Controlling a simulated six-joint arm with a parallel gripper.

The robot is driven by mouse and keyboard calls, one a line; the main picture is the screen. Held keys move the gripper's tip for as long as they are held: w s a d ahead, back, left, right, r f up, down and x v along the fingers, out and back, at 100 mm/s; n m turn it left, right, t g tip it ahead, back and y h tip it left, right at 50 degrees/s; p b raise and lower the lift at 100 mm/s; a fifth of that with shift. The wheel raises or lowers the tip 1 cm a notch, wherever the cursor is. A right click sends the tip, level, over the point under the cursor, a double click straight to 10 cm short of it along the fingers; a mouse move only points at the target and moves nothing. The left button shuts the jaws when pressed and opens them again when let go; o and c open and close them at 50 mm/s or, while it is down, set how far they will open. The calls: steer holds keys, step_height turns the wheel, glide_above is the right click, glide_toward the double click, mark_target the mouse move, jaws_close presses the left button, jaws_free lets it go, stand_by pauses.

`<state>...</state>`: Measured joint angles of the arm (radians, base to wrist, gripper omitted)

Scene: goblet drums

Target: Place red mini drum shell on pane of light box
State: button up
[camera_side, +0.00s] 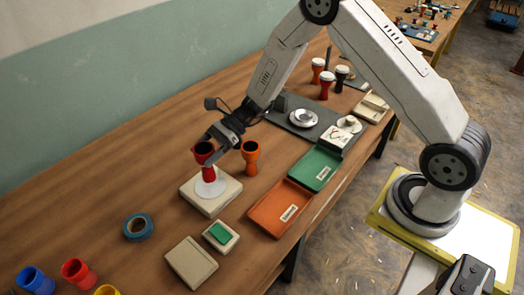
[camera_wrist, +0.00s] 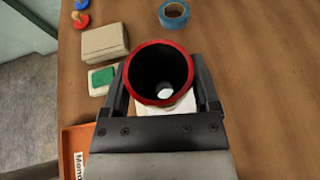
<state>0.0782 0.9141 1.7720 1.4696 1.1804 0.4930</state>
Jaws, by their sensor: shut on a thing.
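The red mini drum shell (camera_side: 208,172) is upright between the fingers of my gripper (camera_side: 213,150), which is shut on it. In the wrist view its red rim (camera_wrist: 160,45) faces the camera, and white shows through its hollow bottom. The light box (camera_side: 227,200) is a cream box with a round white pane (camera_side: 213,189) on top. The shell's foot is over the pane; I cannot tell whether it touches or hovers just above. In the wrist view the shell and gripper hide most of the box.
An orange drum shell (camera_side: 251,158) stands close to the right of the light box. An orange tray (camera_side: 281,208) and a green tray (camera_side: 315,168) lie further right. Blue tape (camera_side: 138,227), a green-topped pad (camera_side: 220,234) and a beige box (camera_side: 191,262) are nearer. The table left of the box is clear.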

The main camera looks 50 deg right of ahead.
steer(key=shift+w+a+f, duration=0.1)
steer(key=shift+w+f, duration=0.1)
steer(key=shift+f, duration=1.5)
steer(key=shift+f, duration=0.15)
steer(key=o, duration=1.1)
steer(key=shift+r, duration=0.2)
steer(key=v, duration=1.2)
steer(key=shift+f, duration=0.1)
